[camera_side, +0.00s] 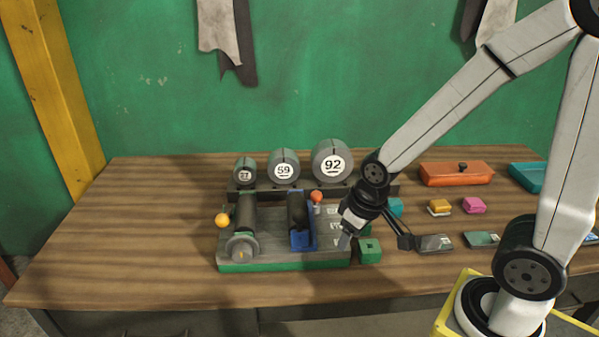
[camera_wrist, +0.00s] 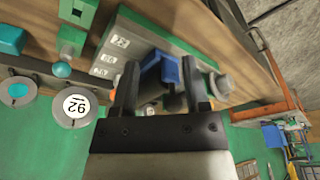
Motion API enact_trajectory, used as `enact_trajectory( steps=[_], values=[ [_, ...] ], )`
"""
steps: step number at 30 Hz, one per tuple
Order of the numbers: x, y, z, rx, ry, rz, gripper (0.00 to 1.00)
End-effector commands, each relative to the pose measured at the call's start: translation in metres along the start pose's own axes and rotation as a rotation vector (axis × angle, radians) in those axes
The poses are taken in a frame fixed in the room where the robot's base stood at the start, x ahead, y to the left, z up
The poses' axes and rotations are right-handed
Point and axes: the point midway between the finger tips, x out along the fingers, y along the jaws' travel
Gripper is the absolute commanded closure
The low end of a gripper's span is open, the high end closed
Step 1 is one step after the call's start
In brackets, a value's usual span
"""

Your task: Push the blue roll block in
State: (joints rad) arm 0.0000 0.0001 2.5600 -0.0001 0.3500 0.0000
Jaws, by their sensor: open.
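The blue roll block (camera_side: 311,242) stands on the green-edged grey base (camera_side: 290,263), right of a dark roller with a round grey end (camera_side: 242,247). A dark roll lies against it. My gripper (camera_side: 344,240) points down just right of the blue block in the side view. In the wrist view, my open gripper (camera_wrist: 160,68) has its two dark fingers spread, with the blue roll block (camera_wrist: 172,72) showing between and beyond them. I see nothing held. I cannot tell whether a finger touches the block; the fingers hide part of it.
Three grey round weights stand behind the base, including one marked 92 (camera_side: 333,161). A red knob (camera_side: 317,196) and yellow ball (camera_side: 222,220) are near the base. A green block (camera_side: 370,251) sits close right of my gripper. An orange box (camera_side: 457,174) is farther right. The table's left is clear.

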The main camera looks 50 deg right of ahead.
Motion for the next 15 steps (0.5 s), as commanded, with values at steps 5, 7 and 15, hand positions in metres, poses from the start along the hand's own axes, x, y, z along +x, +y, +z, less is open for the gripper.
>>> enact_trajectory(
  steps=[5, 7, 15],
  values=[
    [-0.001, 0.000, 0.000, 0.000, 0.001, 0.000, 0.17],
    [-0.003, 0.000, -0.001, 0.000, 0.002, 0.000, 0.17],
    [-0.024, 0.000, -0.007, 0.000, 0.006, 0.000, 0.17]
  ],
)
